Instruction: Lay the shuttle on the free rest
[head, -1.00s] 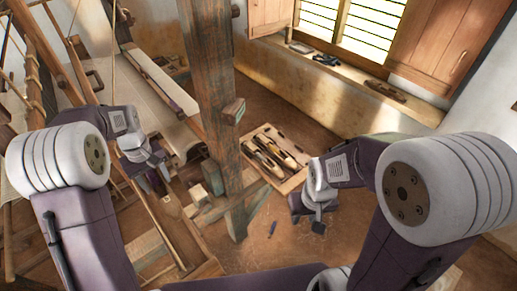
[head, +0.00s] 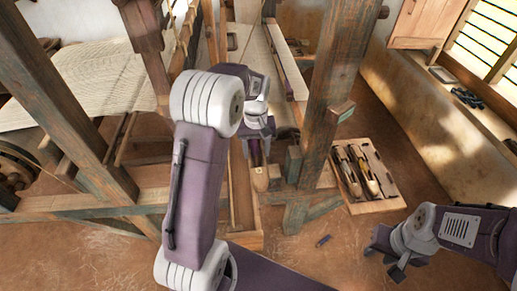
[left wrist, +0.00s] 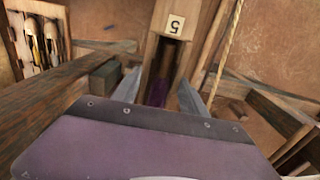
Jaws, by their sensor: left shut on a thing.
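My left gripper (head: 258,133) is shut on the wooden shuttle (head: 260,178), held over the long wooden trough beside the loom post. The shuttle's pale tip points toward the bottom of the picture. In the left wrist view the shuttle (left wrist: 152,52) lies between the two fingers, with a "5" label and a dark slot with purple in it. A wooden tray (head: 387,184) stands right of the post. Two shuttles lie in its left and middle parts; its right part looks bare. My right gripper (head: 383,257) is below the tray, apart from it; its jaws are unclear.
The thick loom post (head: 325,100) stands between my left gripper and the tray. A low crossbeam (head: 312,208) runs at its foot. A small dark-blue object (head: 323,241) lies on the floor. A window ledge (head: 487,120) is at the right.

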